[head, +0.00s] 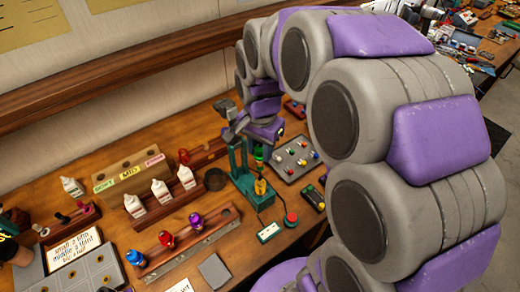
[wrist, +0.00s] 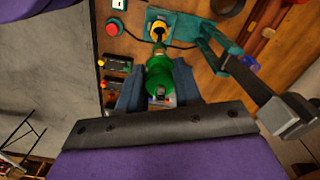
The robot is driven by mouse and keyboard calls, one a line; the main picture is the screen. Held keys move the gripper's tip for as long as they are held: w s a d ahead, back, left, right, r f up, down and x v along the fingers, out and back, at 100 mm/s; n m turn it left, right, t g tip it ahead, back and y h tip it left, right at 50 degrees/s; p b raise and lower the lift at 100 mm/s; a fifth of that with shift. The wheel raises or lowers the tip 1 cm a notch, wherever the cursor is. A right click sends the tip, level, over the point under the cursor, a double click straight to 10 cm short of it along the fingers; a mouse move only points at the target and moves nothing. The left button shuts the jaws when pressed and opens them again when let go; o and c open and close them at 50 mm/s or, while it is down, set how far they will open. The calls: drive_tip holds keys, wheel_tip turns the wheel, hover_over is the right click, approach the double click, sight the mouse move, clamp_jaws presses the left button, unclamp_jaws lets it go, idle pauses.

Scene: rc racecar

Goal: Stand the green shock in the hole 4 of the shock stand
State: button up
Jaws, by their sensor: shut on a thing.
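The green shock (wrist: 160,78) is between the two fingers of my gripper (wrist: 160,92), which is shut on it. In the head view the green shock (head: 258,153) shows as a small patch under my gripper (head: 259,146), beside the teal press. The long wooden rack that looks like the shock stand (head: 182,243) is at the front left of that press. It holds a blue shock (head: 137,259), a red shock (head: 166,240) and a purple shock (head: 196,221). Its right end shows no shock. The hole numbers cannot be read.
The teal press (head: 240,172) with a raised lever holds a yellow shock (head: 261,187). A red button (head: 291,220) and a small meter box (head: 268,233) lie before it. White bottles (head: 161,191) stand behind the rack. A grey tray (head: 297,158) lies right of the press.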

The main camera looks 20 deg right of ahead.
drive_tip(key=shift+r+p, duration=1.05)
drive_tip(key=shift+r, duration=1.3)
drive_tip(key=shift+w, duration=0.15)
